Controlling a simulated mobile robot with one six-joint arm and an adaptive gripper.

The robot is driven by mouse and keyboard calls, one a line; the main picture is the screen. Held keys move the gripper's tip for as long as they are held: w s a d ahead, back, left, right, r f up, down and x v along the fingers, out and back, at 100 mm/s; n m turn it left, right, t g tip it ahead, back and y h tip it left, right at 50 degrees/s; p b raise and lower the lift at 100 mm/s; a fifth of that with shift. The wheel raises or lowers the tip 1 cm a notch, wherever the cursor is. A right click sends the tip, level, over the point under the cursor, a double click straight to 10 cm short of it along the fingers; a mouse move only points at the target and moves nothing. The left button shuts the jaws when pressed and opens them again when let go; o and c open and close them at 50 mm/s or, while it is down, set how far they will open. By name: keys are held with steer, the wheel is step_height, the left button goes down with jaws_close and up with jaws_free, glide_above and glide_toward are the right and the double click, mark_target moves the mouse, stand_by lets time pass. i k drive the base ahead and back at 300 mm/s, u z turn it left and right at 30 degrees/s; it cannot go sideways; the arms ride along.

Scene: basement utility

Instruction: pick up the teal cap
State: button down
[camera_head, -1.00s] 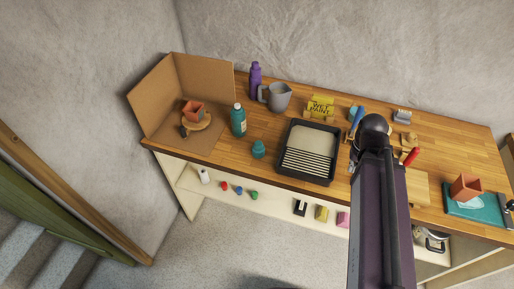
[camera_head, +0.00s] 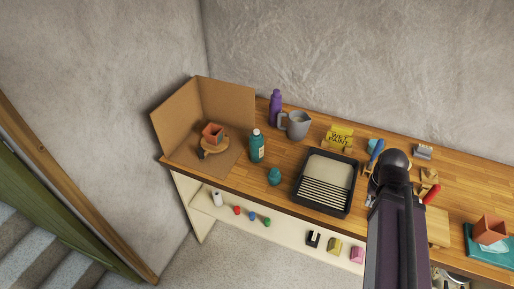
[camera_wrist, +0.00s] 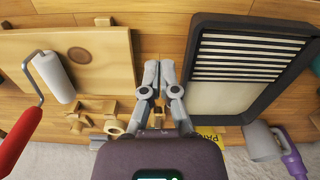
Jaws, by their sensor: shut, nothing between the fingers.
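A small teal piece (camera_head: 274,176), which looks like the teal cap, sits on the wooden workbench (camera_head: 240,178) left of the paint tray in the head view. A sliver of teal (camera_wrist: 316,66) shows at the right edge of the wrist view. A second teal thing (camera_head: 373,146) is partly hidden behind a blue-handled tool, and I cannot tell what it is. My gripper (camera_wrist: 160,66) is shut and empty, above the bench between the wooden board and the tray.
The black paint tray (camera_head: 347,204) lies beside the small teal piece. A teal bottle (camera_head: 257,149), grey jug (camera_head: 298,125) and purple bottle (camera_head: 275,108) stand behind it. A cardboard screen (camera_head: 228,104) is at left.

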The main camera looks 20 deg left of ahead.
mark_target(274, 177)
steer(key=u, duration=1.3)
steer(key=k, duration=0.95)
steer(key=z, duration=0.35)
steer(key=i, duration=0.5)
steer(key=u, duration=0.05)
